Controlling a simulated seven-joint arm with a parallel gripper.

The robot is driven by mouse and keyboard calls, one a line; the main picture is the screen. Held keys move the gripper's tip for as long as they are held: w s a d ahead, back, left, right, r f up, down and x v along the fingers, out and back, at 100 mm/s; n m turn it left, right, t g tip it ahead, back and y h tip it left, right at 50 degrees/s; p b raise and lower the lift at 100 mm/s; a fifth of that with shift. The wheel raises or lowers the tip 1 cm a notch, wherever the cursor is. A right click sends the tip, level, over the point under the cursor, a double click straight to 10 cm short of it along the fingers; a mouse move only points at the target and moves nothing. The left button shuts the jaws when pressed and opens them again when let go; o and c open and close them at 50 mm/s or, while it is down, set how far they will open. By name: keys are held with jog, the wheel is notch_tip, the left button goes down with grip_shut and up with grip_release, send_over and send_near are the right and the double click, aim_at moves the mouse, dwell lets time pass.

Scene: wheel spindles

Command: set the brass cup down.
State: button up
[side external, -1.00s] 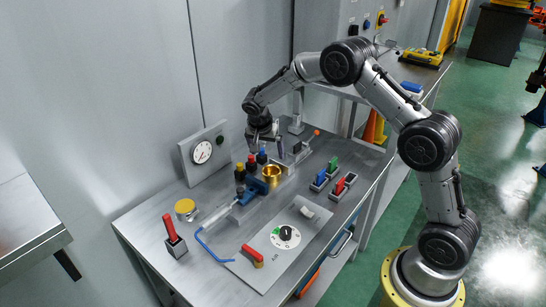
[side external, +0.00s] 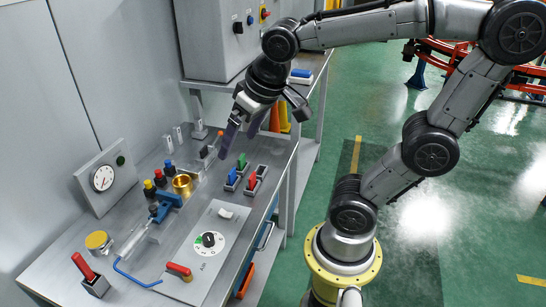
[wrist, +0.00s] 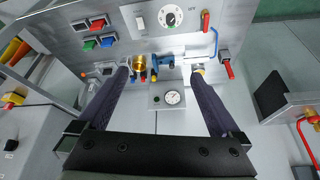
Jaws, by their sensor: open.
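The brass cup (side external: 182,184) stands upright on the grey workbench, beside a blue clamp-like part (side external: 165,205). The cup also shows in the wrist view (wrist: 139,63), near the tip of the left finger. My gripper (side external: 240,138) is open and empty, above the bench to the right of the cup and apart from it. In the wrist view its two dark fingers (wrist: 160,72) are spread wide with nothing held between them. The exact surface under the cup is hard to make out.
Capped bottles (side external: 160,178) stand close behind the cup. A gauge box (side external: 104,178) is at the back left. Red, green and blue switches (side external: 242,165) sit at right. A dial panel (side external: 205,245) lies in front, and a red-handled lever (side external: 90,275) stands at the near left.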

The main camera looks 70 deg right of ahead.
jog(key=s+a+f+n+y, duration=0.1)
jog(key=s+a+f+n, duration=0.1)
jog(key=s, duration=0.5)
jog(key=shift+s+n+t, duration=0.3)
jog(key=shift+n, duration=0.2)
jog(key=shift+a+r, duration=0.1)
dwell(1.0)
